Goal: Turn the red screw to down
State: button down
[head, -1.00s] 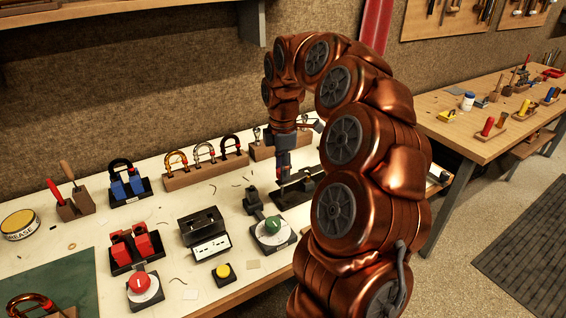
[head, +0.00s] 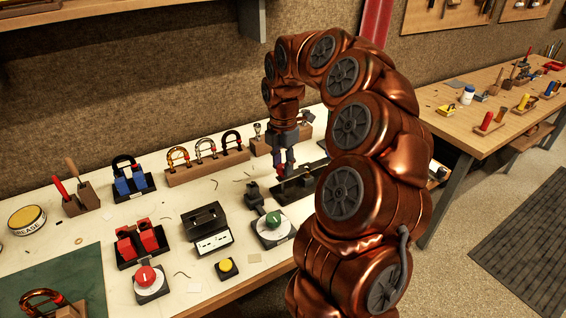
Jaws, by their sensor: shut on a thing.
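My gripper (head: 284,170) hangs at the end of my copper arm, pointing down over the workbench. It is shut on a small red piece, which looks like the red screw (head: 281,171), just above a long dark base (head: 297,189). The screw is tiny here, and its turn direction cannot be read. My arm hides the bench right of the gripper.
A green knob (head: 273,218) on a dark base stands just in front of the gripper. A red knob (head: 146,275), a yellow button (head: 226,265) and a black box (head: 203,216) stand further left. A wooden rack (head: 207,169) of clamps stands behind.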

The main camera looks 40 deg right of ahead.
aim_at(282, 167)
jog(key=c, duration=0.8)
grip_release()
jog(key=shift+o, duration=0.2)
jog(key=shift+r, duration=0.1)
notch_tip(282, 167, up, 12)
jog(key=shift+a, duration=0.1)
dwell(0.4)
jog(key=s+a+f+m, duration=0.1)
jog(key=s+a+m, duration=0.2)
jog(key=s+a, duration=0.35)
jog(key=s+a+f+m, duration=0.1)
jog(key=s+a+m, duration=0.25)
jog(key=a, duration=0.55)
jog(key=s+a+f+m, duration=0.1)
jog(key=s+f+m, duration=0.2)
jog(key=s, duration=0.4)
jog(key=s+a+f+m+g, duration=0.1)
jog(key=s+a+f+m, duration=0.1)
jog(key=s+m, duration=0.3)
jog(key=s+a+f+m, duration=0.2)
jog(key=s+f+m, duration=0.3)
jog(key=s, duration=0.3)
jog(key=shift+s+a+g, duration=0.2)
jog(key=shift+s+g, duration=0.15)
jog(key=shift+g, duration=0.05)
